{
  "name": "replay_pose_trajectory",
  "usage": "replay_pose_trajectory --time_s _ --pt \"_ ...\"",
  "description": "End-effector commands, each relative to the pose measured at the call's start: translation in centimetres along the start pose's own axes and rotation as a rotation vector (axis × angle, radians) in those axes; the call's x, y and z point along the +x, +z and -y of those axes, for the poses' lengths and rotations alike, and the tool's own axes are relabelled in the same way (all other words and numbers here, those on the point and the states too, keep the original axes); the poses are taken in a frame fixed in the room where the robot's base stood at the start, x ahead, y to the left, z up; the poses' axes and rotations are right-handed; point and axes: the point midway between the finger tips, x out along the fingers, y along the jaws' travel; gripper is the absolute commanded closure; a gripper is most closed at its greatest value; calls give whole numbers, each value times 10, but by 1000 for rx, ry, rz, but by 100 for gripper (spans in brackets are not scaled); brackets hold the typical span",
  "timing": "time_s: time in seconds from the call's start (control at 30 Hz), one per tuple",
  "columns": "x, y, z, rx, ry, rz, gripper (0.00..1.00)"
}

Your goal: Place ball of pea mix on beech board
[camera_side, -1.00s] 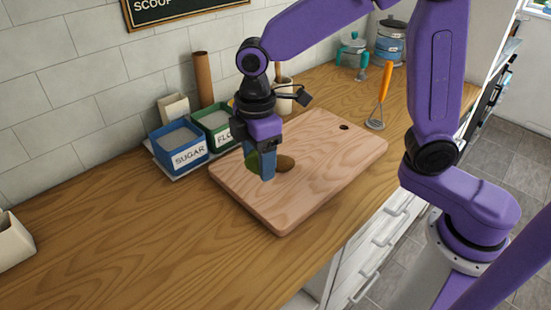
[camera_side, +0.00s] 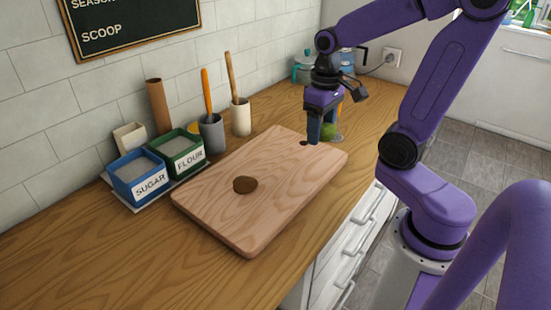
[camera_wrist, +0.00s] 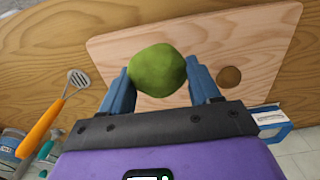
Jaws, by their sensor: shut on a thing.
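The green ball of pea mix (camera_wrist: 158,70) is between the blue fingers of my gripper (camera_side: 318,138), which is shut on it. In the side view the ball (camera_side: 328,131) shows partly behind a finger. The beech board (camera_side: 225,215) lies on the counter, and my gripper is at its far end, near the hole (camera_side: 303,143). In the wrist view the ball overlaps the board (camera_wrist: 230,40) near its left edge. I cannot tell the exact gap between ball and board.
A brown round lump (camera_side: 245,185) sits on the board. Sugar (camera_side: 138,175) and flour (camera_side: 178,155) bins stand on the left, with utensil pots (camera_side: 211,133) behind. A slotted orange-handled utensil (camera_wrist: 40,130) lies beyond the board's far end. Most of the board is clear.

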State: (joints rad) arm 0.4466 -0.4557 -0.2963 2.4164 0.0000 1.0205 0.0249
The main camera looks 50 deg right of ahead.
Motion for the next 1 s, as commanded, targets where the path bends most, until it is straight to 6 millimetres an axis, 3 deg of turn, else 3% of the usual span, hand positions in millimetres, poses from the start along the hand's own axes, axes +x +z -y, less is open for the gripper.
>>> replay_pose_trajectory --time_s 0.53,0.8,1.0 --pt "36 -77 -13 -3 0 4 71" --pt "70 -105 -17 -4 0 4 71" --pt "85 -118 -19 -4 0 1 71"
